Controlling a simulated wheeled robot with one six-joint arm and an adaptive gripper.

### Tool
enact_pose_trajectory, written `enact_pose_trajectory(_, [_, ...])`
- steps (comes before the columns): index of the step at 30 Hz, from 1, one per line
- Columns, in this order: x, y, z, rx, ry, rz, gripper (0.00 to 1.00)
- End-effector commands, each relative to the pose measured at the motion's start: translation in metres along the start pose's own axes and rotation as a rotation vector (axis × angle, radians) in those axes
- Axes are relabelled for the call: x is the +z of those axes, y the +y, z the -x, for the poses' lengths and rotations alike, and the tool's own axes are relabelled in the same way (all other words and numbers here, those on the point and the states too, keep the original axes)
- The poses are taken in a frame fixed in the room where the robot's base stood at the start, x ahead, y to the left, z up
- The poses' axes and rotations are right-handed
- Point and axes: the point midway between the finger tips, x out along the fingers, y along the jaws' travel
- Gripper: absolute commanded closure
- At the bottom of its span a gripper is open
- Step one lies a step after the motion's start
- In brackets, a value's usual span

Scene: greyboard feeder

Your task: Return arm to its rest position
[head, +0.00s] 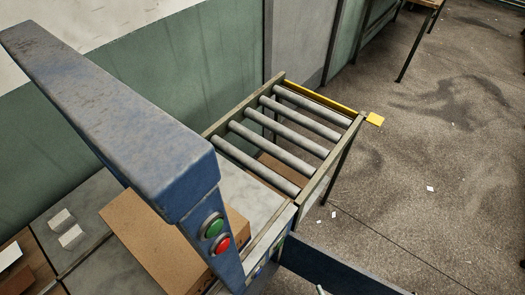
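My gripper is not in view, and I cannot tell from this view how my arm is posed. A blue machine frame (120,110) rises at the left and spans over a conveyor. A green button (213,226) and a red button (221,244) sit on its post. A brown cardboard box (150,240) is under the frame, partly hidden by it.
A roller conveyor (325,152) with a yellow end stop (375,119) extends to the right of the frame. A blue bar (335,272) crosses the bottom. Small pale blocks (70,236) lie at lower left. The floor (440,190) at right is mostly clear, with scraps.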

Motion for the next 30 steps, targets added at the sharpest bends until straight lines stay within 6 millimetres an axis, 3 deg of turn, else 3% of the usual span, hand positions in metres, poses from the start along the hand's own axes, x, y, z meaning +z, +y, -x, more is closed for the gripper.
enact_pose_trajectory(1, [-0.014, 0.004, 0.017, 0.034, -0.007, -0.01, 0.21])
enact_pose_trajectory(6, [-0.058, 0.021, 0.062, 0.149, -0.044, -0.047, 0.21])
enact_pose_trajectory(15, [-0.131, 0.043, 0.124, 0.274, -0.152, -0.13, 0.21])
enact_pose_trajectory(21, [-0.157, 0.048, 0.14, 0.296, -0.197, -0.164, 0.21])
enact_pose_trajectory(29, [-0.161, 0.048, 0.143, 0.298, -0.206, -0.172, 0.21])
enact_pose_trajectory(30, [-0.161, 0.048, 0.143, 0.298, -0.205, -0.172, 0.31])
